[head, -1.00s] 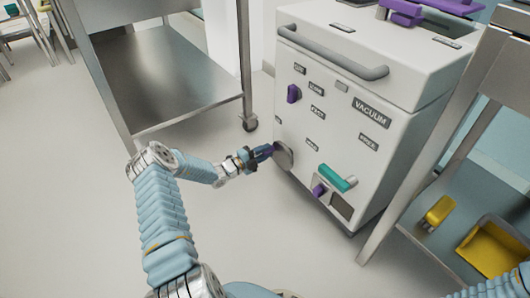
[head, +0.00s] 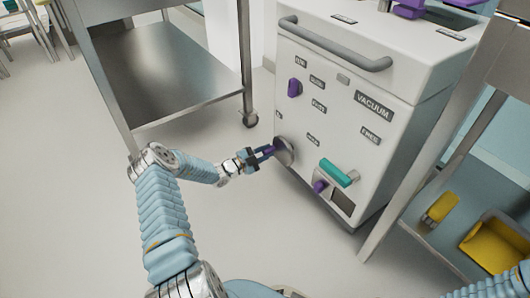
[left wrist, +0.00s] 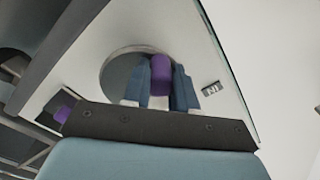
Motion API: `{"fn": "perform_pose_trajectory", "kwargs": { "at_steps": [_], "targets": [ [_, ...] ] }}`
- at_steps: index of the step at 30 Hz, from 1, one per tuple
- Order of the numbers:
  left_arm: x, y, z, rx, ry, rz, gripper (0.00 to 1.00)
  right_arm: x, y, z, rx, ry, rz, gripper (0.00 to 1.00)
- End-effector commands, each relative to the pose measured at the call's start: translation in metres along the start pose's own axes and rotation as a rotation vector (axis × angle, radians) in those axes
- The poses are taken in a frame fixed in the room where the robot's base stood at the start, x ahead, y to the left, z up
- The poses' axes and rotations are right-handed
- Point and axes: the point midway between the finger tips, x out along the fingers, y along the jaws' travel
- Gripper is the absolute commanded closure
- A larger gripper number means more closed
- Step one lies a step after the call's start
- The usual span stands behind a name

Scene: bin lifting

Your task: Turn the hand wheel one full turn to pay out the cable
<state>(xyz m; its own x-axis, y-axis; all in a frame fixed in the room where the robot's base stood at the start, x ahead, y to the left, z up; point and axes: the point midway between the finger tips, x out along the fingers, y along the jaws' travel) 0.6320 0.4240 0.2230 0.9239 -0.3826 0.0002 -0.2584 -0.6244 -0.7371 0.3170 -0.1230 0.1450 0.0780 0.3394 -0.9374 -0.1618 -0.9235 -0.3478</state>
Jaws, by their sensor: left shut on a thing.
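The hand wheel (head: 286,150) is a round grey disc low on the left of the white vacuum machine's front. A purple knob (left wrist: 161,75) sticks out from the disc. My left gripper (head: 265,152) is shut on this knob, at the left of the wheel in the head view. In the left wrist view, its two blue-grey fingers (left wrist: 161,85) stand on either side of the knob, with the wheel (left wrist: 118,75) behind and to the left. The fingers hide part of the wheel. No cable can be made out. My right gripper is out of view.
The machine (head: 325,110) also carries a purple knob (head: 294,88), a teal handle (head: 338,173) and a grey bar (head: 335,47). A steel trolley (head: 165,75) stands at left, and a steel frame at right with yellow bins (head: 495,243). Floor at lower left is clear.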

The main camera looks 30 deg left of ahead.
Motion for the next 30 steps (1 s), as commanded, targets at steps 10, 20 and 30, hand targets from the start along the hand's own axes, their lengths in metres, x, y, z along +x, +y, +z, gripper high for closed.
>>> {"fn": "perform_pose_trajectory", "kwargs": {
  "at_steps": [10,20,30],
  "targets": [
    [-0.001,0.001,0.002,0.0,-0.004,0.001,0.67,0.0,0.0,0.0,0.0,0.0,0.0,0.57],
    [0.0,0.0,0.001,0.001,-0.001,0.0,0.48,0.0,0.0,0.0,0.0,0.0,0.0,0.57],
    [-0.039,-0.002,0.0,0.001,-0.004,0.0,0.48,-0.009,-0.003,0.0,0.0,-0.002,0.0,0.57]
  ]
}}
